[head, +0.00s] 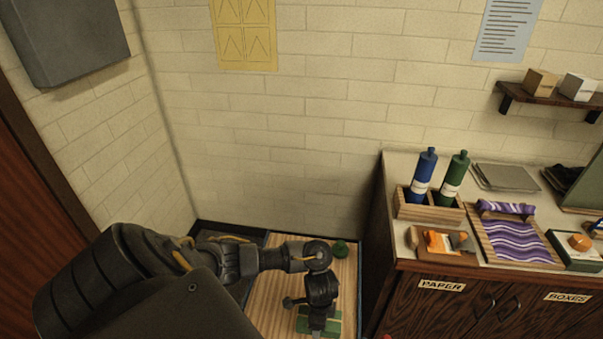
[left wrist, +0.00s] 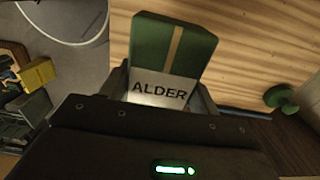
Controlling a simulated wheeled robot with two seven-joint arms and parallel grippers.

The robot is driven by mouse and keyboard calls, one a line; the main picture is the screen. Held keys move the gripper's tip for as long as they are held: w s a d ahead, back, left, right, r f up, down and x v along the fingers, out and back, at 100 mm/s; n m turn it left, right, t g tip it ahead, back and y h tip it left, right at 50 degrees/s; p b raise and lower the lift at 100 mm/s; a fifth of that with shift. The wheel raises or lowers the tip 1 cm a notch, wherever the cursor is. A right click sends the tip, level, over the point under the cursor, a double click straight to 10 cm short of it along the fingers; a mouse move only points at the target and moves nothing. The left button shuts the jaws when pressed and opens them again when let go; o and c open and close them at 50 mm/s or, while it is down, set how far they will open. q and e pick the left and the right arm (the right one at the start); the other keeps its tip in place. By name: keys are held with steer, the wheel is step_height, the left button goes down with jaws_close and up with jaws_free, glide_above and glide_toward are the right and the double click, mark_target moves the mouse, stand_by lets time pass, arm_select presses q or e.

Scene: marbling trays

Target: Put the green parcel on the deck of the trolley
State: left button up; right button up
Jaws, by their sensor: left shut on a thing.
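The green parcel (head: 332,327) has a tan strap and, in the left wrist view (left wrist: 160,48), a white label reading ALDER. My left gripper (head: 318,322) points down and is shut on it; in the left wrist view the fingers sit at both sides of the label. The parcel is over the pale wooden trolley deck (head: 345,275), which fills the background in the left wrist view (left wrist: 250,55). I cannot tell whether the parcel touches the deck. My right gripper is not in view.
A round green object (head: 340,248) is on the deck's far part, clear of the parcel. A dark wooden cabinet (head: 430,300) stands close on the right, with bottles (head: 421,175) and trays on top. Walls close off the back and left.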

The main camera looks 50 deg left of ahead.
arm_select(q)
steer(key=shift+s+a+f, duration=0.15)
steer(key=shift+s, duration=0.1)
steer(key=shift+f, duration=0.15)
step_height(320, 180, down, 5)
steer(key=b, duration=0.3)
steer(key=shift+f, duration=0.2)
steer(key=shift+f+b, duration=0.75)
steer(key=shift+f, duration=1.4)
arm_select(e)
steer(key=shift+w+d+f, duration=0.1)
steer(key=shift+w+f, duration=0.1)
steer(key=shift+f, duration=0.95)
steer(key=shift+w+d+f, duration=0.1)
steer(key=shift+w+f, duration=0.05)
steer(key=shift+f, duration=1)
arm_select(q)
steer(key=shift+f, duration=0.15)
steer(key=o, duration=1.2)
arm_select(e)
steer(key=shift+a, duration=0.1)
